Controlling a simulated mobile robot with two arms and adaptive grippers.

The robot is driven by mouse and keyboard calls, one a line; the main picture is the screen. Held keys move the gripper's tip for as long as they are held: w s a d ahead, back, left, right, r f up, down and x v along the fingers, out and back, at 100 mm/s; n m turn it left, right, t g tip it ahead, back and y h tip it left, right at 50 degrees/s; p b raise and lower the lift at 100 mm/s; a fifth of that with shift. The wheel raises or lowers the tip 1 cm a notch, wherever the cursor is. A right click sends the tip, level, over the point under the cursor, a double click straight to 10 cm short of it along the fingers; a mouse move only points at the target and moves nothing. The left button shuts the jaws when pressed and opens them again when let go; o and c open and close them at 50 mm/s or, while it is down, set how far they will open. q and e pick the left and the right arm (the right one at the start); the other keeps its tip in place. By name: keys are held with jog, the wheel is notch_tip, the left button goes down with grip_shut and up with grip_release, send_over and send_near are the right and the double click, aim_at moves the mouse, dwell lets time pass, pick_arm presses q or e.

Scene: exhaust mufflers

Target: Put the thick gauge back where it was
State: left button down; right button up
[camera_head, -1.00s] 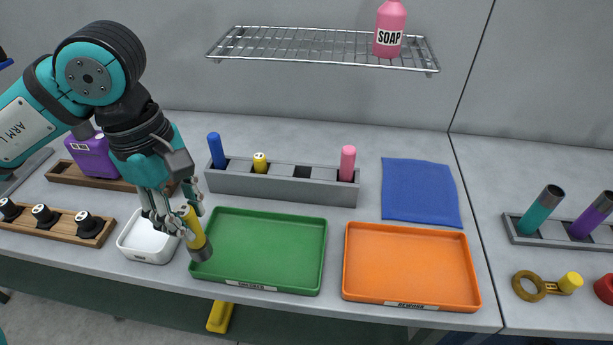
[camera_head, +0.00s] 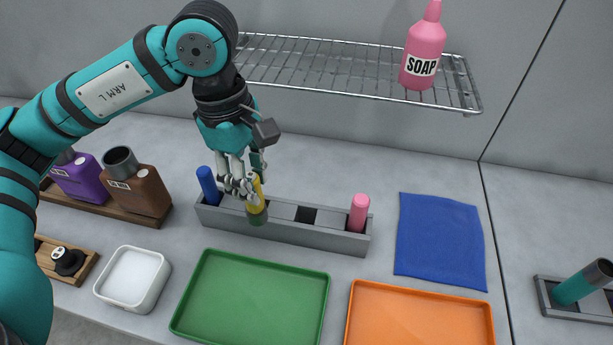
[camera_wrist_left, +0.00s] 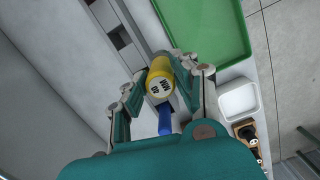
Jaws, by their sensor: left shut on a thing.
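My left gripper (camera_head: 243,187) is shut on a yellow gauge (camera_head: 257,206) with a dark lower end. It holds it roughly upright at the grey rack (camera_head: 328,236), just right of a blue gauge (camera_head: 207,185). I cannot tell whether its lower end is in a slot or in front of the rack. The wrist view shows the gauge's marked yellow end (camera_wrist_left: 160,82) between the fingers, near the blue gauge (camera_wrist_left: 165,118). A dark empty slot (camera_head: 306,215) lies farther right, then a pink gauge (camera_head: 358,212). No second yellow piece shows separately. My right gripper is out of view.
A wire shelf (camera_head: 350,80) with a soap bottle (camera_head: 422,55) hangs above. A green tray (camera_head: 325,300), an orange tray (camera_head: 420,288) and a white bin (camera_head: 133,277) are in front. A blue cloth (camera_head: 440,240) lies right.

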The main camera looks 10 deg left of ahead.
pick_arm(q)
jog(key=w+d+f+p, duration=0.4)
jog(key=w+d, duration=0.2)
jog(key=d, duration=0.1)
jog(key=shift+w+f, duration=0.15)
jog(key=shift+f, duration=0.05)
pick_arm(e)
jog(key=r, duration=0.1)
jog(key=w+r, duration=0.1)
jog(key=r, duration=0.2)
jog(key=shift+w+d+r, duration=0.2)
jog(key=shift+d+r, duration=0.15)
pick_arm(q)
jog(key=shift+d, duration=0.1)
jog(key=shift+f+b, duration=0.6)
jog(key=shift+b, duration=0.3)
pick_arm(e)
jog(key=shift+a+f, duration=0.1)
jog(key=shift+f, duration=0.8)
pick_arm(q)
jog(key=c, duration=1)
grip_release()
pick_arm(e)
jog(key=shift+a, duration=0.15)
